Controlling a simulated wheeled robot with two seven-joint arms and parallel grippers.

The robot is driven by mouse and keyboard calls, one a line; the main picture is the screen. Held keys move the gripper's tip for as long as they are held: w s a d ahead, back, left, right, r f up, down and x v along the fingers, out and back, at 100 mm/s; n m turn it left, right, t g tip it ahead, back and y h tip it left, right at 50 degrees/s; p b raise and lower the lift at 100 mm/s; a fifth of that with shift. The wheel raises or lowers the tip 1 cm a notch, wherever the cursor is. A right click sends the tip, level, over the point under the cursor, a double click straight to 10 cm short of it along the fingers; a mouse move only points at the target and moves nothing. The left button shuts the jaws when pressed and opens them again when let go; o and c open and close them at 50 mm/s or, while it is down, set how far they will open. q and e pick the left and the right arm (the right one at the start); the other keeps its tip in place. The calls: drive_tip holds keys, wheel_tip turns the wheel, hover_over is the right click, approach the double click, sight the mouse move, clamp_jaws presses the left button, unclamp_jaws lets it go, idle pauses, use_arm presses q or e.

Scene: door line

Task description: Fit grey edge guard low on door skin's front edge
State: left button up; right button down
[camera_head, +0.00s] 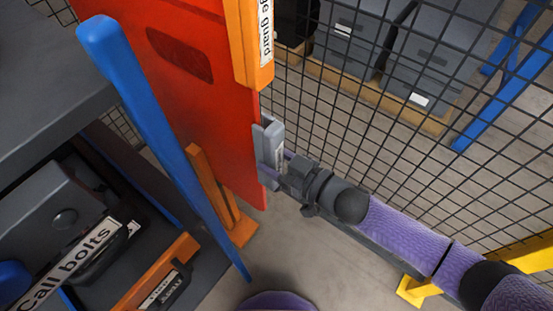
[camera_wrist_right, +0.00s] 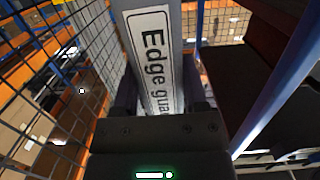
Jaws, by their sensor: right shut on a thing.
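The red door skin (camera_head: 205,90) stands upright in the head view. An orange edge guard (camera_head: 256,60) with a label sits on the upper part of its front edge. The grey edge guard (camera_head: 274,150) is upright below the orange one, at the door's front edge. It overlaps the edge in the picture; I cannot tell whether it is seated on it. My right gripper (camera_head: 284,168) is shut on the grey guard from the right. In the right wrist view the guard's label (camera_wrist_right: 157,60) shows between my fingers (camera_wrist_right: 164,98). My left gripper is not in view.
A black mesh fence (camera_head: 370,130) runs close behind my right arm, with grey bins (camera_head: 435,65) beyond. A blue bar (camera_head: 160,130) slants in front of the door. An orange upright (camera_head: 215,190) stands by the door's foot. Labelled cases (camera_head: 70,225) lie at lower left.

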drive_tip(key=shift+w+a, duration=0.15)
drive_tip(key=shift+a, duration=0.05)
drive_tip(key=shift+w+a, duration=0.15)
drive_tip(key=shift+a, duration=0.05)
drive_tip(key=shift+w+a, duration=0.1)
drive_tip(key=shift+a, duration=0.05)
idle(0.4)
drive_tip(key=shift+a, duration=0.1)
drive_tip(key=shift+w+a, duration=0.1)
drive_tip(key=shift+w, duration=0.05)
